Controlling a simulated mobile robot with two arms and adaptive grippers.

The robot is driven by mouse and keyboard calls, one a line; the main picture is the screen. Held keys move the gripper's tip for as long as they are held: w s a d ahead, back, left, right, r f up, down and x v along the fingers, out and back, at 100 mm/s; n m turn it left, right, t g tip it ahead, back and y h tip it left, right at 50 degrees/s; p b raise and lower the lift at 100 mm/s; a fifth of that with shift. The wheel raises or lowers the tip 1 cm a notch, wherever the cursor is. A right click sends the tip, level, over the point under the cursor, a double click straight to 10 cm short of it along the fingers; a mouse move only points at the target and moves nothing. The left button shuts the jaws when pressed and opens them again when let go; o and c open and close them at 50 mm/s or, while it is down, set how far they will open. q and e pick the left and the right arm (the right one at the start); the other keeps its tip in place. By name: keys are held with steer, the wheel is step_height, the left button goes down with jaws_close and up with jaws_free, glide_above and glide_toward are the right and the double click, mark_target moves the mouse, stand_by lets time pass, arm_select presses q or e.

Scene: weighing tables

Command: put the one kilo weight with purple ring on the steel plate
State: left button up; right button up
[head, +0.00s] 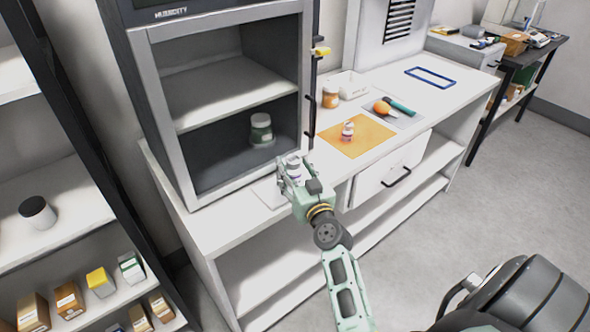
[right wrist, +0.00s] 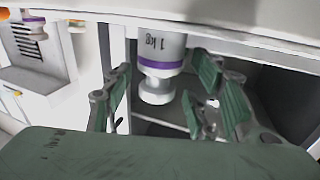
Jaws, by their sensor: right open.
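The one kilo weight (head: 294,167), white with a purple ring and a knob, shows partly behind my right gripper (head: 291,178) in the head view. In the right wrist view the weight (right wrist: 162,50), marked "1 kg", hangs upside down in the picture between the fingers of my right gripper (right wrist: 163,88). The fingers are open, with gaps on both sides of it. Its base meets a pale surface at the picture's top. The steel plate (head: 268,194) lies on the counter beside and under the gripper. The gripper hides the contact there. My left gripper is out of view.
An orange mat (head: 372,138) holds a small white weight with a reddish ring (head: 347,132). An orange jar (head: 330,97), a white tray (head: 352,84) and a blue frame (head: 430,77) stand behind.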

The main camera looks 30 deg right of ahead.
steer(key=shift+r, duration=0.15)
